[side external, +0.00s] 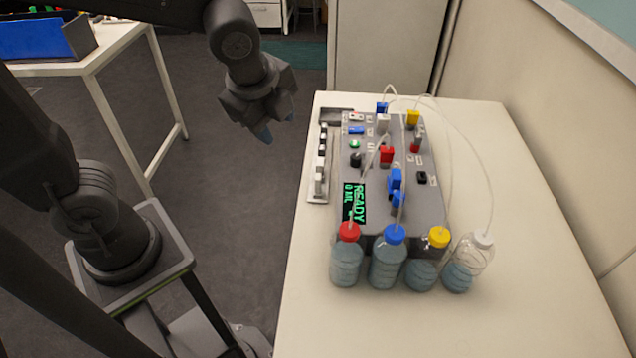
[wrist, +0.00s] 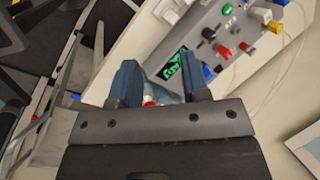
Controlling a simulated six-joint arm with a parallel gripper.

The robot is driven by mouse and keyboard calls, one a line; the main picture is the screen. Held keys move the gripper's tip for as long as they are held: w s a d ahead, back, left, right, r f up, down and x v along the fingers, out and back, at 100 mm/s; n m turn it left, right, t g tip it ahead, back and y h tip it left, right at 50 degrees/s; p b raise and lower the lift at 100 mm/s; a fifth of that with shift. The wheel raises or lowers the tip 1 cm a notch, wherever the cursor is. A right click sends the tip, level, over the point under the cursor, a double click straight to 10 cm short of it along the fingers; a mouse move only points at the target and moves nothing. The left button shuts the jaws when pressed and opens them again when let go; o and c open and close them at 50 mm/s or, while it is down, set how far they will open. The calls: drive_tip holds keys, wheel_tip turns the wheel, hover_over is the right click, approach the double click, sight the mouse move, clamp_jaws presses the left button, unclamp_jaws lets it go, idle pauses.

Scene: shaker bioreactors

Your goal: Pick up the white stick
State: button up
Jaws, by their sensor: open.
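A narrow grey holder (side external: 316,193) lies along the left side of the bioreactor unit. It carries a row of small white and black pieces. A white stick-like piece (side external: 319,182) is near its front end; I cannot tell for sure which piece is the white stick. Other white parts, such as a white plug (side external: 383,123), sit on the unit's top. My gripper (side external: 278,121) is open, up in the air to the left of the unit, apart from the holder. In the wrist view its blue-grey fingers (wrist: 160,80) are spread, with no stick seen between them.
The grey bioreactor unit (side external: 405,165) has a green READY display (side external: 355,201), coloured plugs and thin tubes. Several bottles, including a red-capped one (side external: 346,266), stand at its front. The white table (side external: 540,220) is clear to the right. Another table with a blue bin (side external: 35,40) stands far left.

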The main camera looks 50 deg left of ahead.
sight(318, 177)
drive_tip(key=w+d+f+m+y, duration=0.1)
drive_tip(key=w+d+f+m, duration=0.35)
drive_tip(key=m, duration=0.65)
drive_tip(key=x, duration=1.5)
drive_tip(key=shift+a+r, duration=0.1)
drive_tip(key=shift+a, duration=0.1)
clamp_jaws()
